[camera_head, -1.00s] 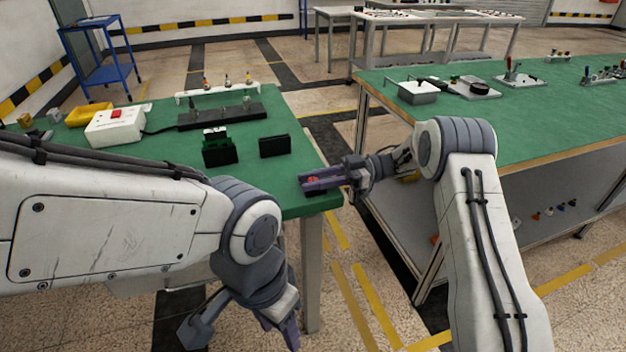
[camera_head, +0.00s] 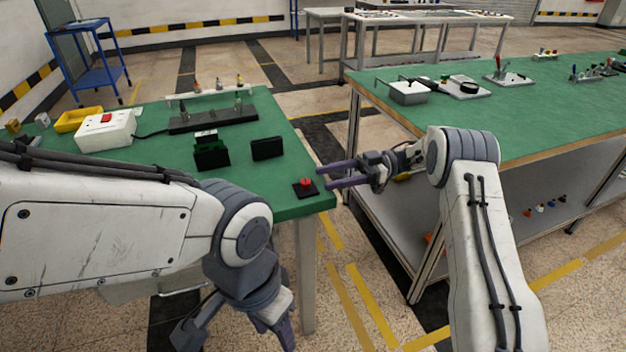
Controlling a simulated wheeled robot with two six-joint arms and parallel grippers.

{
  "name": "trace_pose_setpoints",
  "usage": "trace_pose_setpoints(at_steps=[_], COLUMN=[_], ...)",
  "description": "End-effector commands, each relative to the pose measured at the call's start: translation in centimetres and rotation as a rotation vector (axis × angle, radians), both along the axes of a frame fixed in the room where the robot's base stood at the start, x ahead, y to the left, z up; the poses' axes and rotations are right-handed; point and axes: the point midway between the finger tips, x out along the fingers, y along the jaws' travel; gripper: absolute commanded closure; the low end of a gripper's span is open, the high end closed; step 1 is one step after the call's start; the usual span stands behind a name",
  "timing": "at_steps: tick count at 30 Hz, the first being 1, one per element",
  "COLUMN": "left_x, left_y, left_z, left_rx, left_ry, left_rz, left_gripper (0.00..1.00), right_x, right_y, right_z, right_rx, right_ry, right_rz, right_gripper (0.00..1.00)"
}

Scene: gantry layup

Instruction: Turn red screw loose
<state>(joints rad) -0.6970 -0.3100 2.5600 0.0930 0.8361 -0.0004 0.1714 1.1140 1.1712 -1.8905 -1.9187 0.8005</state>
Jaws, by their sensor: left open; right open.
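The red screw (camera_head: 306,182) stands on a small dark square base (camera_head: 305,191) near the right front corner of the left green table (camera_head: 255,195). My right gripper (camera_head: 322,178) is open and empty, just right of the screw and apart from it, with its purple fingers pointing left toward it. My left gripper (camera_head: 272,335) hangs low in front of the table, pointing down and well away from the screw. Its fingertips are partly hidden at the bottom of the view.
A black box (camera_head: 267,148) and a dark green-and-black block (camera_head: 211,155) stand behind the screw. A white box with a red switch (camera_head: 106,130) and a yellow tray (camera_head: 78,119) are further left. A second green table (camera_head: 520,125) is at right, across a gap.

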Motion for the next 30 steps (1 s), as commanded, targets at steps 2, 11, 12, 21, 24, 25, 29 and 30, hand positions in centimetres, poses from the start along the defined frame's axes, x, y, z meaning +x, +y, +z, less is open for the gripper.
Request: trace_pose_setpoints(at_steps=[2, 11, 12, 21, 24, 25, 29, 30], left_x=[0.0, 0.0, 0.0, 0.0, 0.0, 0.0, 0.0, 0.0], left_y=[0.0, 0.0, 0.0, 0.0, 0.0, 0.0, 0.0, 0.0], left_z=[0.0, 0.0, 0.0, 0.0, 0.0, 0.0, 0.0, 0.0], left_rx=[0.0, 0.0, 0.0, 0.0, 0.0, 0.0, 0.0, 0.0], left_ry=[0.0, 0.0, 0.0, 0.0, 0.0, 0.0, 0.0, 0.0], left_rz=[0.0, 0.0, 0.0, 0.0, 0.0, 0.0, 0.0, 0.0], left_gripper=[0.5, 0.5, 0.5, 0.5, 0.5, 0.5, 0.5, 0.5], right_x=[0.5, 1.2, 1.2, 1.5, 2.9, 3.6, 7.6, 8.8], right_y=[-1.5, -3.9, -3.9, -3.4, -1.1, 0.0, 6.0, 7.6], right_z=[-0.1, 0.0, 0.0, 0.3, 1.7, 2.4, 6.8, 8.3], right_rx=[-0.001, 0.0, 0.0, 0.001, 0.002, 0.002, -0.006, -0.016], right_ry=[-0.001, 0.0, 0.0, -0.01, -0.061, -0.085, -0.207, -0.237], right_rz=[-0.003, 0.001, 0.001, -0.013, -0.083, -0.121, -0.367, -0.458], right_gripper=[0.4, 0.4, 0.4, 0.4, 0.4, 0.4, 0.4, 0.4])
